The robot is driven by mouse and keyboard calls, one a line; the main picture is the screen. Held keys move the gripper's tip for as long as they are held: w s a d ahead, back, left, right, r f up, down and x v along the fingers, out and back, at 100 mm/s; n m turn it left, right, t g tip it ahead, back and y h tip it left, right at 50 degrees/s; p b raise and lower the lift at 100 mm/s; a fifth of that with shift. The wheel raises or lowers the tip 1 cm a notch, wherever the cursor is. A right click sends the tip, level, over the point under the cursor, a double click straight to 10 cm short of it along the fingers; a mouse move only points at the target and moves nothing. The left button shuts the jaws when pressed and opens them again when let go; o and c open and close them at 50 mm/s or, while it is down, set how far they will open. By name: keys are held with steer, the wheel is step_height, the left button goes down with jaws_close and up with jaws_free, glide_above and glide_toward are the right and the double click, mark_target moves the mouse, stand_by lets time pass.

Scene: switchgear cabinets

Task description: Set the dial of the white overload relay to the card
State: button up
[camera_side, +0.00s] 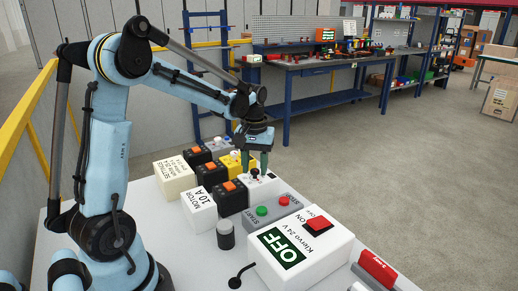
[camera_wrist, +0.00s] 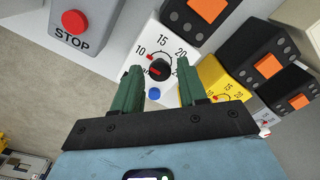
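The white overload relay (camera_wrist: 172,35) has a round black dial (camera_wrist: 160,69) with a red mark, a scale showing 10, 15 and 20, and a blue button below. The red mark lies on the dial's left side, near the 10 end; its exact reading is unclear. My gripper (camera_wrist: 159,67) is open, its green fingers at either side of the dial, with gaps visible. In the side view my gripper (camera_side: 257,160) points down above the white relay (camera_side: 262,188). A white block reads "MOTOR 10 A" (camera_side: 200,209); a cream block (camera_side: 174,179) carries "SETTINGS" and smaller, hard-to-read lines.
A yellow relay (camera_wrist: 222,90) with its own dial stands right beside the white one. Black blocks with orange switches (camera_side: 230,196) stand close by. A grey START box (camera_side: 272,212) and a white box with an OFF display (camera_side: 300,250) stand in front.

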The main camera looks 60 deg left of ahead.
mark_target(255, 170)
steer(key=shift+o, duration=0.7)
step_height(255, 170, up, 12)
stand_by(0.4)
steer(key=s+d+f+m+t, duration=0.3)
steer(key=s+d+m, duration=0.1)
steer(key=d, duration=0.4)
steer(key=s+d+f+m+t, duration=0.3)
steer(key=s+d+m+t, duration=0.1)
steer(key=d, duration=0.4)
steer(key=shift+s+f+m, duration=0.3)
steer(key=shift+f+m, duration=0.1)
steer(key=shift+m, duration=0.1)
